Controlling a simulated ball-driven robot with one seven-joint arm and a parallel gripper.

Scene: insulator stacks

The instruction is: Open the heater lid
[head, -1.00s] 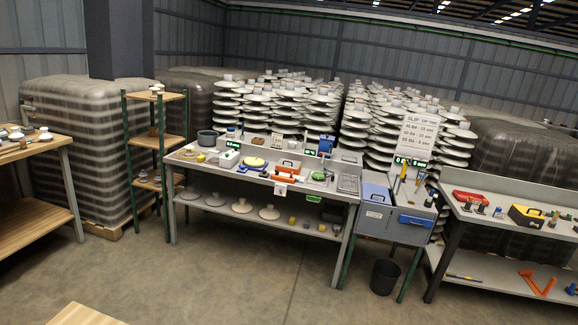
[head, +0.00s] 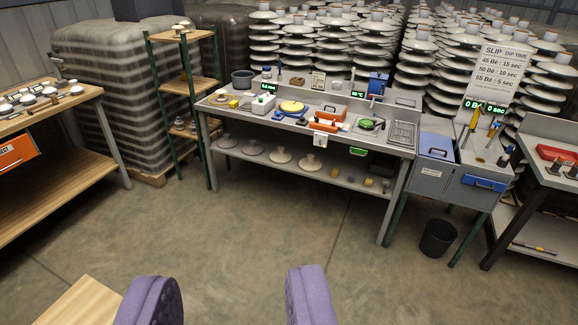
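My gripper (head: 231,290) shows at the bottom of the head view as two purple fingers spread wide apart, with only floor and a wooden corner seen around them. It is open and empty, well short of the workbench. I cannot tell for sure which thing is the heater. A small green display reading in °C (head: 358,94) stands at the back of the grey bench (head: 228,108). In front of it are an orange box with a dark handle (head: 333,112) and a green round item (head: 368,124). Whether any lid there is open is too small to tell.
A grey cabinet with a blue handle (head: 433,172) stands right of the bench, with a black bin (head: 438,238) on the floor before it. A wooden table (head: 60,195) is at left, and a wooden corner (head: 78,306) at lower left. The middle floor is clear.

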